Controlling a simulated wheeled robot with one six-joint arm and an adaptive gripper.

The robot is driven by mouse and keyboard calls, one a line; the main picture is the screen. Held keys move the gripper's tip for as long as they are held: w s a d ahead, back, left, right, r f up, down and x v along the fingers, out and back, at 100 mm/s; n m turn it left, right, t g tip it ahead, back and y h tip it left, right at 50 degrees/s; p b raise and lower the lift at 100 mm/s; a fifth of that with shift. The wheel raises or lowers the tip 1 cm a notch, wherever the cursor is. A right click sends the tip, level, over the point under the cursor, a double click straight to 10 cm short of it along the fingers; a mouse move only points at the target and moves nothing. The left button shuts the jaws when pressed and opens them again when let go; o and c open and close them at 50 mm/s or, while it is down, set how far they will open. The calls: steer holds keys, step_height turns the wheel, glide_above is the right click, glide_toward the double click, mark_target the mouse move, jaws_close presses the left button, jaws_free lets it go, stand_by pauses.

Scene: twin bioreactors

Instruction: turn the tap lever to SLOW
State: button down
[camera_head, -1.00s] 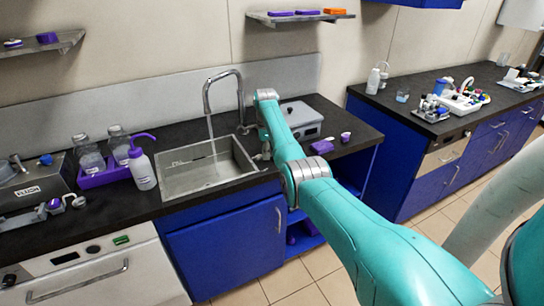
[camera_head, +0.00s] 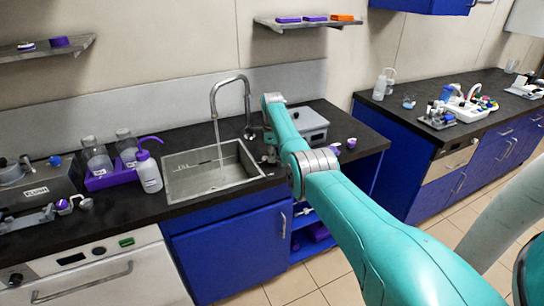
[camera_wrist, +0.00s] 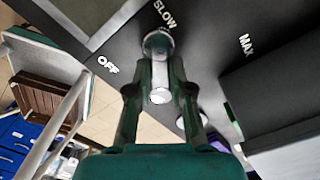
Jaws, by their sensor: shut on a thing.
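The tap lever has a round metal knob (camera_wrist: 158,45) that shows in the wrist view just below the SLOW label (camera_wrist: 165,14). The OFF label (camera_wrist: 107,65) is to its left and the MAX label (camera_wrist: 246,45) to its right. My gripper (camera_wrist: 160,80) is shut on the lever, with one finger on each side. In the head view my arm hides most of the lever and gripper. The curved metal tap (camera_head: 230,80) stands behind the sink (camera_head: 185,183), and a thin stream of water (camera_head: 220,148) falls from its spout.
A grey box (camera_head: 310,122) stands on the dark counter right of the sink. A white wash bottle (camera_head: 149,174) and a purple rack (camera_head: 100,183) with bottles stand to the left. A small purple item (camera_head: 351,143) lies near the counter's right end.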

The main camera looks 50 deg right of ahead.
steer(key=c, duration=1)
jaws_free()
steer(key=shift+c, duration=0.2)
steer(key=shift+r, duration=0.1)
step_height(320, 180, up, 12)
